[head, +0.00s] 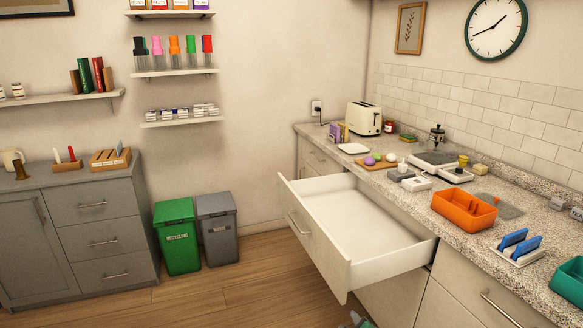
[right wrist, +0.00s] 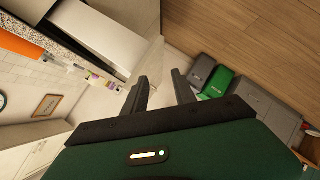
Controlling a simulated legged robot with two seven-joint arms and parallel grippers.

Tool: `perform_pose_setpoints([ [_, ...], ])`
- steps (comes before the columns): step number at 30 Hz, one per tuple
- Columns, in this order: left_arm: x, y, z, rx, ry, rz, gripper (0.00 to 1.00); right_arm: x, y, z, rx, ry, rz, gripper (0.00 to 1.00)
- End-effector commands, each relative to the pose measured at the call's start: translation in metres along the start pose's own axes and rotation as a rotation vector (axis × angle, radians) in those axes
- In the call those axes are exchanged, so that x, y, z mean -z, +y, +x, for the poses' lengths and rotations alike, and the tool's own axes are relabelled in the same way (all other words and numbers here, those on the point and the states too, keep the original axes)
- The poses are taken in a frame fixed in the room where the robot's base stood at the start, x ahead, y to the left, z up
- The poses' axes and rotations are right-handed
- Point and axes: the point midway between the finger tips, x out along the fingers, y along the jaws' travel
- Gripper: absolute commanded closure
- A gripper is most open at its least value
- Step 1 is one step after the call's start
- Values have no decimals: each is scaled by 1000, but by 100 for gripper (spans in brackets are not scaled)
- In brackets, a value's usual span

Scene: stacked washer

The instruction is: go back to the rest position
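In the right wrist view my right gripper (right wrist: 160,76) has its two dark fingers spread apart, with nothing between them. In the head view only a small grey and green part, probably of my right gripper, shows at the bottom edge, below the drawer. The drawer (head: 352,215) under the counter is pulled far out, and its visible inside is empty. The drawer also shows at the upper left of the right wrist view (right wrist: 98,38). No contact between gripper and drawer can be seen. My left gripper is in neither view.
The speckled counter (head: 412,208) runs along the right, bearing an orange bin (head: 464,211), a toaster (head: 363,118) and small items. A green bin (head: 177,237) and a grey bin (head: 217,230) stand by the wall. The wooden floor (head: 235,295) left of the drawer is clear.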

Motion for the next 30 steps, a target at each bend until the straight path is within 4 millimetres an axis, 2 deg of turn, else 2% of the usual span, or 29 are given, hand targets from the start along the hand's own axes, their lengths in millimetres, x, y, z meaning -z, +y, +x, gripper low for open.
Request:
perform_pose_setpoints([
  [1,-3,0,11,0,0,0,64,-16,-11,-5,42,-33,66,67],
  [5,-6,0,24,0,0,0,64,-51,-39,-28,168,-148,252,67],
  [12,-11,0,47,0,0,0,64,-113,-91,-86,329,-407,551,67],
  [22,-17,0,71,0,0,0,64,-184,-144,-172,392,-778,834,67],
  [24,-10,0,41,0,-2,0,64,-167,-123,-187,393,-782,835,67],
  [30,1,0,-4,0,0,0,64,-142,-92,-208,394,-779,833,67],
])
